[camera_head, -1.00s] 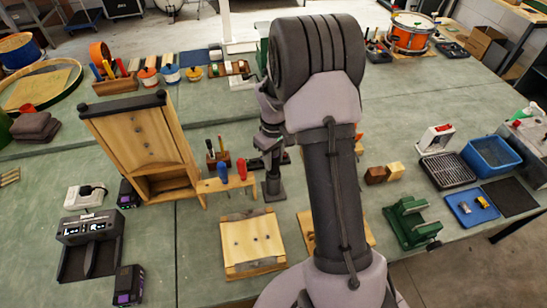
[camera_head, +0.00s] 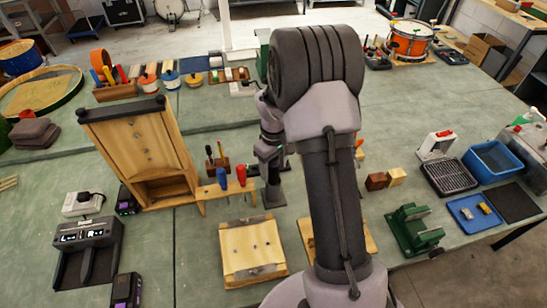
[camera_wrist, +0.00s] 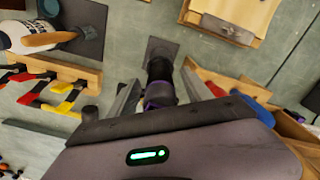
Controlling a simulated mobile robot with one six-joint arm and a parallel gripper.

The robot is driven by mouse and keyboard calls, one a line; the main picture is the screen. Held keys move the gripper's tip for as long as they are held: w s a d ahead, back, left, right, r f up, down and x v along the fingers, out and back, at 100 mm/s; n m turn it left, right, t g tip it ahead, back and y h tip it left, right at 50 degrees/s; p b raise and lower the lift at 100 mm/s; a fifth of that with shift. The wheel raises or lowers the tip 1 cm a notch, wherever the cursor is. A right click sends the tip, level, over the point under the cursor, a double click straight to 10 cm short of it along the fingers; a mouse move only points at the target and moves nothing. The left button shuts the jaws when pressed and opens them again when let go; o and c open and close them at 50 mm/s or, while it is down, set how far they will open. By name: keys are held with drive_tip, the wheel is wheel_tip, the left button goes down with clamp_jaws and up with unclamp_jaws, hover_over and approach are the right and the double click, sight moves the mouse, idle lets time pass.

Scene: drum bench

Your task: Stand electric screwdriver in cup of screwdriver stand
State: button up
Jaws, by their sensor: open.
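The electric screwdriver (camera_wrist: 159,92), black with purple parts, stands roughly upright between the fingers in the wrist view. Its lower end meets the screwdriver stand, whose dark square base (camera_wrist: 161,50) lies on the green bench. The base also shows in the head view (camera_head: 273,197), just right of the small tool rack. The cup itself is hard to make out behind the tool. My gripper (camera_wrist: 163,92) is open, with one finger on each side of the screwdriver and visible gaps. In the head view my gripper (camera_head: 270,153) is above the stand, partly hidden by my arm.
A wooden rack (camera_head: 217,188) with blue- and red-handled screwdrivers stands close left of the stand. A tall wooden case (camera_head: 135,140) is farther left, and a wooden board (camera_head: 252,250) lies in front. A pliers rack (camera_wrist: 75,68) and bottle (camera_wrist: 28,35) show in the wrist view.

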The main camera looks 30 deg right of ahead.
wheel_tip(320, 180, up, 17)
drive_tip(key=p, duration=0.3)
